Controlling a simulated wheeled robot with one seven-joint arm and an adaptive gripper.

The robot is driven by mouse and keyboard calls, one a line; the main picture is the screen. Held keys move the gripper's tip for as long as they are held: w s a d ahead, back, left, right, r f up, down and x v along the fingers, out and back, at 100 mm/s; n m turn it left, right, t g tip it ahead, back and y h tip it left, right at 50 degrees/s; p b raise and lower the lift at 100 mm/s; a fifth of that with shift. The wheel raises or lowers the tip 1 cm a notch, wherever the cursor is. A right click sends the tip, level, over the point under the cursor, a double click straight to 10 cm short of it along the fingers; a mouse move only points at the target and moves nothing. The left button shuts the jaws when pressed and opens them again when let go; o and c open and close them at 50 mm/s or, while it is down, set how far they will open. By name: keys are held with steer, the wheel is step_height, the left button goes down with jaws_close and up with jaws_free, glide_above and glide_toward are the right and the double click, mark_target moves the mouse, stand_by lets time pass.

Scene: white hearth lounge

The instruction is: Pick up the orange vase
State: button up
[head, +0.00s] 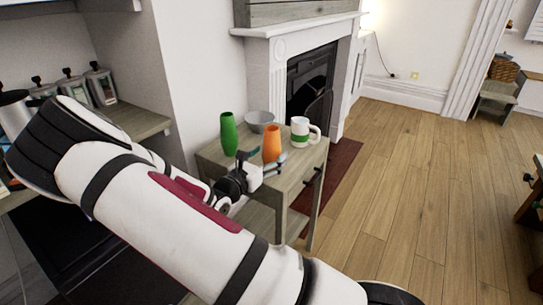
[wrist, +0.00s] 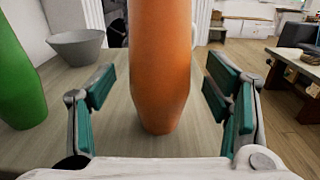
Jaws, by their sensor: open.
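The orange vase (head: 271,144) stands upright on a small wooden side table (head: 294,178), between a green vase and a white mug. In the wrist view the orange vase (wrist: 161,65) fills the middle, its top cut off by the frame. My gripper (head: 262,165) is at the near side of the table, in front of the orange vase. In the wrist view my gripper (wrist: 161,95) is open, with one teal-padded finger on each side of the vase. Gaps show between the vase and both fingers.
A green vase (head: 229,134) stands left of the orange vase, a grey bowl (head: 259,121) behind it, and a white mug with a green band (head: 300,131) to the right. A fireplace (head: 310,75) is behind the table. Open wooden floor (head: 405,180) lies to the right.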

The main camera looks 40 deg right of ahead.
steer(key=shift+x, duration=1.1)
steer(key=c, duration=1.5)
